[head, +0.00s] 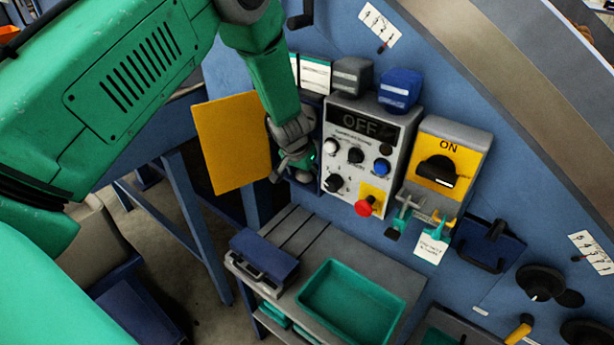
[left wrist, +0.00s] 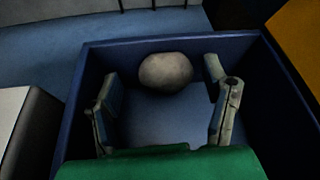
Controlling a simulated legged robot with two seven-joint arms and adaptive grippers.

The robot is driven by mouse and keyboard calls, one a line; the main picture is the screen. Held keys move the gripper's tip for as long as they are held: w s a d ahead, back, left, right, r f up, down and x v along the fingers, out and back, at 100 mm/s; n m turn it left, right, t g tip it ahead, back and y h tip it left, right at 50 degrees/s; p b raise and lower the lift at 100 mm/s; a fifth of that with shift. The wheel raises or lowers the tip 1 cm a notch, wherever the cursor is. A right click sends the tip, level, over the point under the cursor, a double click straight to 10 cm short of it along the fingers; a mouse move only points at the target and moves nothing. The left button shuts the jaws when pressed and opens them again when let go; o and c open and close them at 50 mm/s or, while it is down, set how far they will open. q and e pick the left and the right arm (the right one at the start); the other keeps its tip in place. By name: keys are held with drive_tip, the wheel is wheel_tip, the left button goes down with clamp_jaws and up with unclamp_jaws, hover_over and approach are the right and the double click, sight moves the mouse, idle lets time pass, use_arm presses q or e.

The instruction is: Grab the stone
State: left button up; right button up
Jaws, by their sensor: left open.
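The stone (left wrist: 166,72) is pale grey and rounded. In the left wrist view it lies at the far wall inside an open blue box (left wrist: 68,125). My left gripper (left wrist: 160,82) is open, with one finger on each side of the box interior and the stone between and slightly beyond the fingertips. I see no finger clearly touching it. In the head view my left gripper (head: 296,168) reaches into the box, between the yellow panel and the grey control panel. The stone is mostly hidden there by the gripper. My right gripper is not in view.
The yellow panel (head: 232,142) stands close left of the gripper. The grey control panel (head: 348,182) with knobs and a red button (head: 364,207) is close on the right. Below is a grey bench with a green tray (head: 345,310) and a blue toolbox (head: 264,254).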

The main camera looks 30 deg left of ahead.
use_arm(q)
drive_tip(key=shift+a+f, duration=0.2)
drive_tip(key=shift+a, duration=0.15)
drive_tip(key=shift+c, duration=0.5)
drive_tip(key=shift+a, duration=0.1)
drive_tip(key=c, duration=1.2)
drive_tip(key=shift+d, duration=0.2)
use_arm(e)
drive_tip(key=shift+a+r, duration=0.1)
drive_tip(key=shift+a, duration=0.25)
use_arm(q)
drive_tip(key=shift+d+r, duration=0.1)
drive_tip(key=shift+d, duration=0.05)
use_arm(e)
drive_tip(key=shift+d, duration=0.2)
